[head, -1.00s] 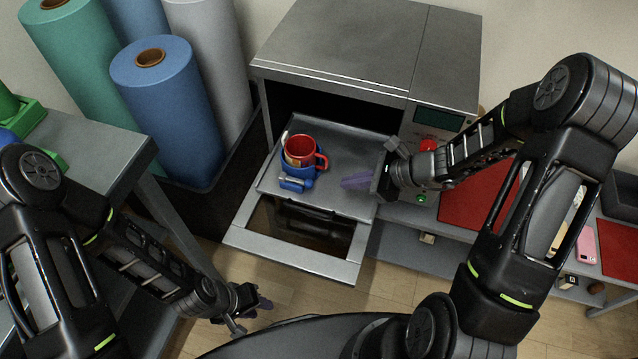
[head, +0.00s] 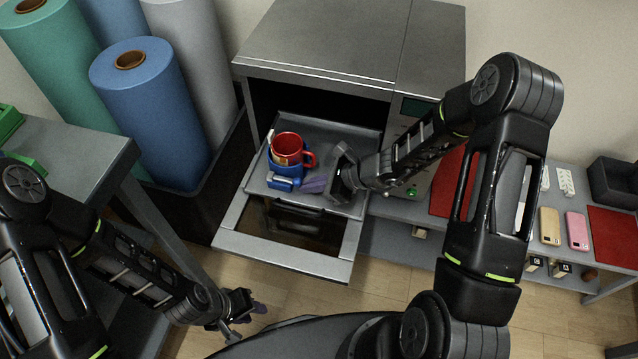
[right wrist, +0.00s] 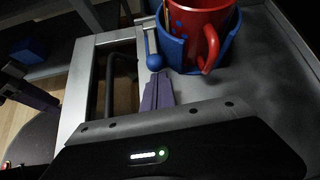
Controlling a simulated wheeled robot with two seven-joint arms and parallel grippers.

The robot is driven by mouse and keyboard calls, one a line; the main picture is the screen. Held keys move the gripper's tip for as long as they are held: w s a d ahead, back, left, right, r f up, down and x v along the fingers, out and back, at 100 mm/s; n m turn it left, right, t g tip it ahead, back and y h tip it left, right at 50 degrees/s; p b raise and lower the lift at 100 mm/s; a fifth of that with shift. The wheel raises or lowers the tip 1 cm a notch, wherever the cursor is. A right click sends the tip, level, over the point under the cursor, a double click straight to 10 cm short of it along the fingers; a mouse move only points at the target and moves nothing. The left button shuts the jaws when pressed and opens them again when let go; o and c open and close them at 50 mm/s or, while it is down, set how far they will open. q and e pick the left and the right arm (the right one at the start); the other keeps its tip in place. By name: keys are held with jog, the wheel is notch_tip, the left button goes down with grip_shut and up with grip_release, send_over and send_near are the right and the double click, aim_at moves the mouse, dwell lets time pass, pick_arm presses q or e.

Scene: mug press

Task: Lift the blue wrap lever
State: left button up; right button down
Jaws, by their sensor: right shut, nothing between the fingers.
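A red mug (head: 289,146) stands upright inside the blue wrap (head: 286,170) on the metal tray (head: 337,140). The blue wrap lever (head: 282,184) sticks out low at the front of the wrap. In the right wrist view, the lever's rounded blue end (right wrist: 155,62) is just beyond the fingertips. My right gripper (head: 314,185) is shut and empty, low over the tray, with its purple fingers (right wrist: 158,92) pointing at the lever. I cannot tell whether they touch. My left gripper (head: 258,308) is low in front, away from the press; its jaw state is unclear.
The tray sits in front of the open metal press (head: 330,40), above a lowered door frame (head: 285,257). Large rolls (head: 150,110) stand at the left. A side shelf at the right holds phones (head: 577,230) and a red mat (head: 612,236).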

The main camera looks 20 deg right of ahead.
aim_at(297, 179)
dwell(0.4)
jog(key=shift+r+g+h+p, duration=0.45)
jog(key=shift+r+p, duration=0.3)
jog(key=shift+p, duration=0.85)
jog(key=r+h+p, duration=0.1)
jog(key=p, duration=0.2)
jog(key=r+g+h+p, duration=0.1)
jog(key=p, duration=0.2)
jog(key=r+h+p, duration=0.1)
jog(key=p, duration=0.3)
jog(key=shift+w+a+r+g, duration=0.2)
jog(key=shift+a+r+g, duration=0.1)
jog(key=shift+a+g, duration=0.05)
jog(key=shift+w+a+r+p, duration=0.15)
jog(key=shift+r+p, duration=0.2)
jog(key=shift+p, duration=0.3)
jog(key=shift+w+a+r+p, duration=0.15)
jog(key=shift+a+r+p, duration=0.15)
jog(key=shift+r+p, duration=0.05)
jog(key=shift+f, duration=0.15)
jog(key=shift+r+p, duration=0.6)
jog(key=shift+r, duration=0.25)
jog(key=shift+d, duration=0.1)
